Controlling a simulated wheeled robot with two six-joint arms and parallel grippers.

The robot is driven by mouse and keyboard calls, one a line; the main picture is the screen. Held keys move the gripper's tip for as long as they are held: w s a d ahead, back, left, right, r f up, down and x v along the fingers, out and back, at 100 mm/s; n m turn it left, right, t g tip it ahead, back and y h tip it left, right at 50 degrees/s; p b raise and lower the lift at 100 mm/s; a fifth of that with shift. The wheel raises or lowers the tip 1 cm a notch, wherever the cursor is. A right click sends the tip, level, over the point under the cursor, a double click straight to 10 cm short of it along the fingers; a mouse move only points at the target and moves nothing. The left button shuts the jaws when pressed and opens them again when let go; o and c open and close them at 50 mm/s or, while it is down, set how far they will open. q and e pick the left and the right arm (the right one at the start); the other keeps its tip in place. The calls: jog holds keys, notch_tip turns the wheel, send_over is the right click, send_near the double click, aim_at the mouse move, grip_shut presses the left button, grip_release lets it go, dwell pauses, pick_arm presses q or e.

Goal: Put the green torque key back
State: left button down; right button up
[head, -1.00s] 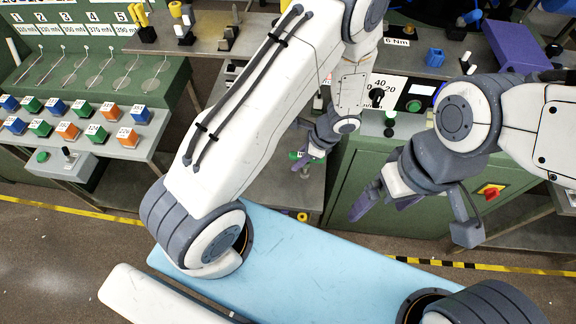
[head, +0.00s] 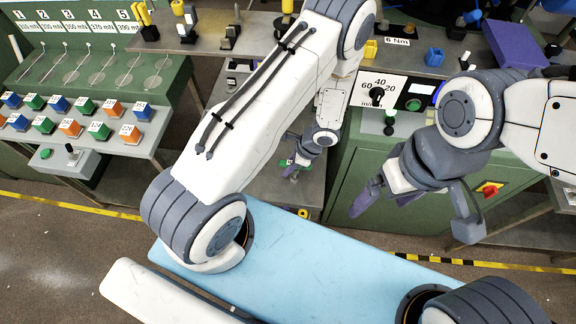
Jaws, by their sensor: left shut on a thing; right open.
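My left gripper (head: 303,158) hangs low between the green side bench and the green machine cabinet. It is shut on the green torque key (head: 287,163), of which only a small green part and a greyish lower end show beside the fingers. The rest of the key is hidden by the gripper. It is over or near a grey lower shelf; I cannot tell whether it touches anything. My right gripper (head: 415,208) is open and empty in front of the green cabinet, its fingers spread wide and pointing down.
The green cabinet (head: 350,185) carries a dial panel (head: 377,92) and a red switch (head: 488,189). Black stands with yellow tools (head: 147,22) are on the back bench. A rack with coloured cubes (head: 70,128) is at left. A blue block (head: 434,57) stands behind the panel.

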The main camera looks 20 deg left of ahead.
pick_arm(q)
jog(key=c, duration=0.7)
grip_release()
jog(key=shift+f, duration=0.1)
jog(key=shift+r, duration=0.2)
jog(key=b+v, duration=0.1)
jog(key=v, duration=1.1)
jog(key=shift+f, duration=0.1)
jog(key=s+d+r+n+t+h, duration=0.1)
jog(key=s+d+r+n, duration=0.15)
jog(key=r, duration=0.45)
jog(key=s+d+r+n+h, duration=0.1)
jog(key=s+d+r+n, duration=0.1)
jog(key=s+d+r, duration=0.3)
jog(key=s+r+n+h, duration=0.1)
jog(key=s+r, duration=0.1)
jog(key=s, duration=0.1)
jog(key=s+d+r+n+h, duration=0.1)
jog(key=s+r, duration=0.2)
jog(key=s, duration=0.1)
jog(key=s+d+r+n+h, duration=0.1)
jog(key=s+r, duration=0.2)
jog(key=shift+s+r+h, duration=0.2)
jog(key=shift+s+h, duration=0.1)
jog(key=shift+s, duration=0.1)
